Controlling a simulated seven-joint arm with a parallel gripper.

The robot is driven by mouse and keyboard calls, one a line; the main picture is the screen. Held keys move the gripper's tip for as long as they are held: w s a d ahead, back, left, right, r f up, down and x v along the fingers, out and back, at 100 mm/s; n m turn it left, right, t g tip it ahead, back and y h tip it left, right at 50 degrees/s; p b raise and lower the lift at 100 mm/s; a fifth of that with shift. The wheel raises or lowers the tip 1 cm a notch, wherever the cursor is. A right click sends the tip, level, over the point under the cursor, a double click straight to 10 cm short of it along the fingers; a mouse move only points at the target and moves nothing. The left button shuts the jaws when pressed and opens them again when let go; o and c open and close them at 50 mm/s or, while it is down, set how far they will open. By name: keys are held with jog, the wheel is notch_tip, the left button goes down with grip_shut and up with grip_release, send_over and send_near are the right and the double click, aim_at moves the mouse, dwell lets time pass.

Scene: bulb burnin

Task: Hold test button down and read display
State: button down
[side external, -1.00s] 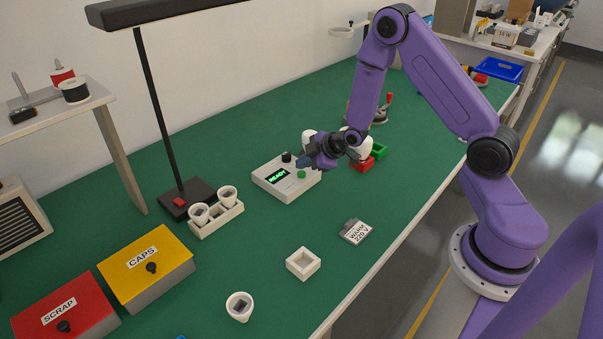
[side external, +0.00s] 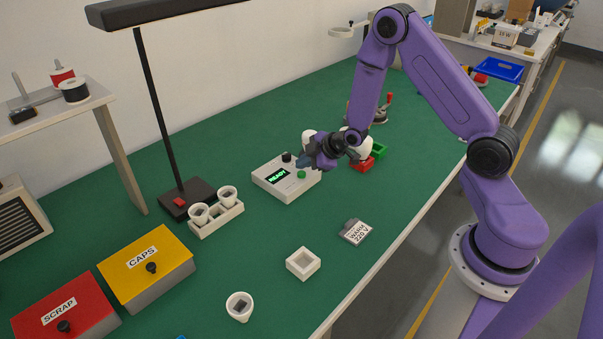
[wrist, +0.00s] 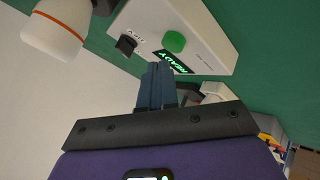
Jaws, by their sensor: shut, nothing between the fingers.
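The white tester box (side external: 275,185) stands on the green bench with its display (side external: 278,177) lit green and reading READY. Its green test button (side external: 301,174) and a black knob (side external: 286,157) sit on the top face. In the wrist view the green button (wrist: 174,41), the knob (wrist: 126,45) and the display (wrist: 174,62) are all clear of the fingers. My gripper (side external: 303,163) is shut and empty, above the back right part of the box. In the wrist view its closed fingertips (wrist: 157,68) end near the display edge, apart from the button.
A white bulb with an orange ring (wrist: 56,27) is beside the tester. Red and green bins (side external: 364,164) lie to its right. A rack with white cups (side external: 216,222), a lamp base (side external: 187,202) and a WARM 220 V card (side external: 355,232) are nearby.

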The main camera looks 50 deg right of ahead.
aim_at(304, 174)
jog(key=shift+f, duration=0.2)
jog(key=shift+f, duration=0.25)
jog(key=shift+f, duration=0.45)
dwell(0.8)
jog(key=shift+r, duration=0.1)
dwell(1.5)
jog(key=shift+r, duration=0.8)
jog(key=shift+r, duration=2.5)
